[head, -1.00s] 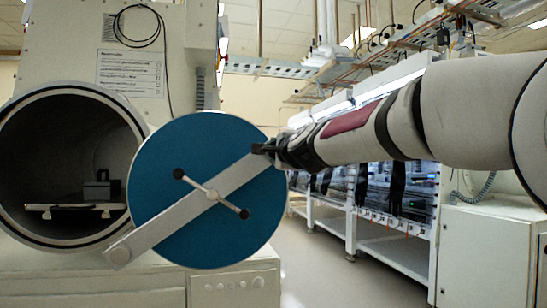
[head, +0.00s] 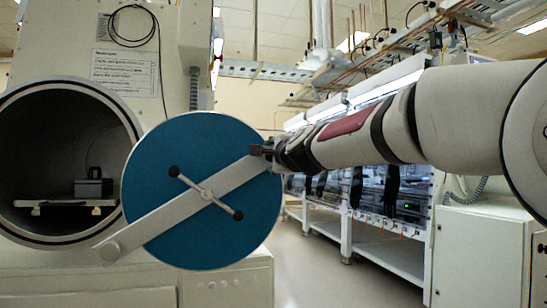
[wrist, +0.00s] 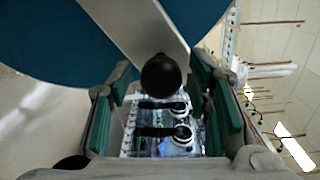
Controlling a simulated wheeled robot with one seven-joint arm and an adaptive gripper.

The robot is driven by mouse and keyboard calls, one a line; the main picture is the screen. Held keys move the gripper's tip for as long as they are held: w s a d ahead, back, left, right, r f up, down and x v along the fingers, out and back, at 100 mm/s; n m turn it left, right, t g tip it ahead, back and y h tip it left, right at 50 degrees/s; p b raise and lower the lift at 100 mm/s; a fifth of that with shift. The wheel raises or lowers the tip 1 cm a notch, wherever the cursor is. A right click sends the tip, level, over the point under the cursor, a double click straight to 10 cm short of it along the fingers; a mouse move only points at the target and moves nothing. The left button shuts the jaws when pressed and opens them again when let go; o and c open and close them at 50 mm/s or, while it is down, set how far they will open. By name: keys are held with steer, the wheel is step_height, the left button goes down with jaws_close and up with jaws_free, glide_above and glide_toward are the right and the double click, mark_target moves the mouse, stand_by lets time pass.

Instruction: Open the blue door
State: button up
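The blue door (head: 160,215) is a round disc with a grey diagonal bar (head: 150,222) and a small cross handle with dark knobs (head: 206,194). It stands swung open, at the right of the round chamber opening (head: 20,140). My gripper (head: 262,149) is at the upper right end of the bar, by the door's right edge. In the wrist view the door (wrist: 50,45) fills the upper left. A black ball knob (wrist: 160,75) at the bar's end lies between my green-padded fingers (wrist: 163,112), which are spread apart. Gaps show on both sides of the knob.
Inside the chamber a tray (head: 65,205) carries a dark box (head: 93,187). A white cabinet (head: 485,255) stands at the right under my arm. A row of gloveboxes (head: 400,195) runs behind. Clear floor (head: 330,285) lies right of the door.

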steer(key=shift+r, duration=0.2)
stand_by(0.3)
steer(key=shift+a+r, duration=0.1)
steer(key=shift+r, duration=1.1)
steer(key=shift+w+r, duration=0.1)
steer(key=shift+r, duration=3.55)
